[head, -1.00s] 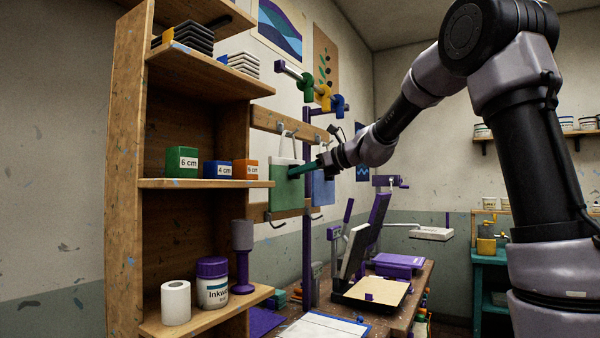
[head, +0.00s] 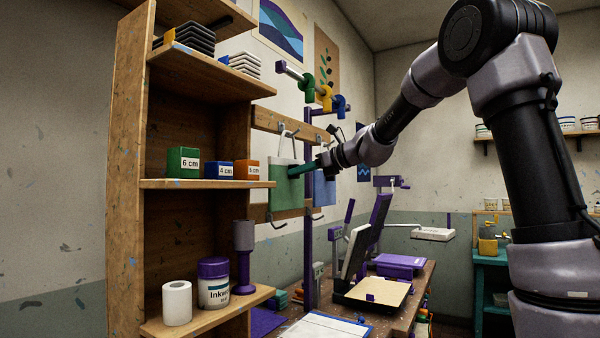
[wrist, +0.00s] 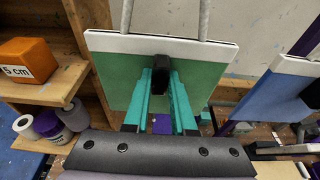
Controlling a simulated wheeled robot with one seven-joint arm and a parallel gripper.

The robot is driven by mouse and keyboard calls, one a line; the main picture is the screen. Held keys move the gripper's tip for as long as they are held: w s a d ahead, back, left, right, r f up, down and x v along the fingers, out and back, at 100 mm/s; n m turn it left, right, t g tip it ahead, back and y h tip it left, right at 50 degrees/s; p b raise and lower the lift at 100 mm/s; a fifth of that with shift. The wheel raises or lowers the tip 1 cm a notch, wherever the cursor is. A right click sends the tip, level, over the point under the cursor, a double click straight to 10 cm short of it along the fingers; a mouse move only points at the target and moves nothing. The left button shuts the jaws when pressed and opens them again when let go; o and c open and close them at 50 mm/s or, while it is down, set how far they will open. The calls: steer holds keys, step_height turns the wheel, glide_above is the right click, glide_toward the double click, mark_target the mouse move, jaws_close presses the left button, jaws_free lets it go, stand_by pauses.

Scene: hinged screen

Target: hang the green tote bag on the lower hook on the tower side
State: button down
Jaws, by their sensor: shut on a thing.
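The green tote bag (head: 287,188) has a white top band and pale handles, and hangs upright in front of the wall. My gripper (head: 297,171) is shut at the upper front of the bag. In the wrist view its teal fingers (wrist: 161,85) close on a dark piece at the middle of the green bag (wrist: 205,82). The handles rise toward a hook on the upper wooden rail (head: 285,122); I cannot tell whether they rest on it. The lower hook (head: 276,223) shows below the bag, beside the shelf tower, with nothing on it.
The wooden shelf tower (head: 126,190) stands close at the left, with labelled blocks on its shelf. A workbench with a press (head: 375,290) stands below.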

steer(key=shift+s+d, duration=0.1)
steer(key=shift+r+v, duration=0.3)
steer(key=shift+v, duration=1)
steer(key=shift+r+v, duration=0.25)
steer(key=shift+v, duration=1)
steer(key=v, duration=0.5)
steer(key=shift+f, duration=0.1)
stand_by(1.2)
step_height(320, 180, down, 28)
steer(key=a, duration=0.1)
steer(key=shift+w, duration=0.4)
